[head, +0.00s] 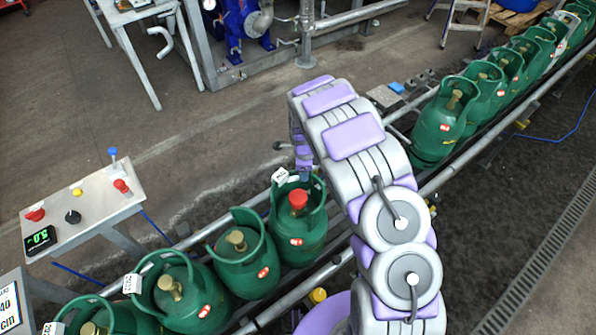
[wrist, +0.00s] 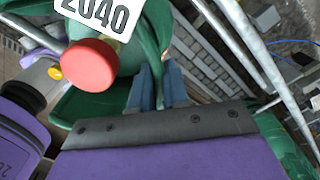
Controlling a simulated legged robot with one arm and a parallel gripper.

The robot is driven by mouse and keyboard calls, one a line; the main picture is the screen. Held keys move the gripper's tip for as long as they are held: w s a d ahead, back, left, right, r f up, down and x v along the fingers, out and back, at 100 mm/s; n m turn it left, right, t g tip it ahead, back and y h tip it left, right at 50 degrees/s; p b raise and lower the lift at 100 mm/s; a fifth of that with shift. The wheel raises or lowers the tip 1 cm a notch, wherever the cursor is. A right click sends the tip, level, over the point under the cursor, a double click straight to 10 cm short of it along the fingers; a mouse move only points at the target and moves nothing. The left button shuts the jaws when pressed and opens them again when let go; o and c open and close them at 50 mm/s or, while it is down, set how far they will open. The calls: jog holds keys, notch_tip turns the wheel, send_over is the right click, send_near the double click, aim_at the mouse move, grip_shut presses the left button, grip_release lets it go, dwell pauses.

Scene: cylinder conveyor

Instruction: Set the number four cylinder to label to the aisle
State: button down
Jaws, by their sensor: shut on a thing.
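A green gas cylinder with a red valve cap (head: 290,228) stands upright on the conveyor at centre. It also shows in the wrist view (wrist: 150,35), with its red cap and a white tag (wrist: 98,12) reading 2040. My gripper (head: 305,178) reaches down to this cylinder's collar. In the wrist view its blue-grey fingers (wrist: 158,88) are shut on the green collar. I cannot read which cylinder is number four. The cylinder's lower part is hidden in the wrist view.
Several green cylinders with brass valves (head: 245,265) stand close by at the lower left. More cylinders (head: 445,120) line the conveyor at the upper right. A control table (head: 90,205) with buttons stands left. Open floor (head: 130,110) lies behind the conveyor.

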jog(key=shift+s+d+m, duration=0.15)
jog(key=shift+d+m, duration=0.45)
jog(key=shift+m, duration=0.3)
jog(key=c, duration=1.2)
grip_release()
notch_tip(320, 180, up, 17)
jog(key=p, duration=0.3)
jog(key=shift+r, duration=0.2)
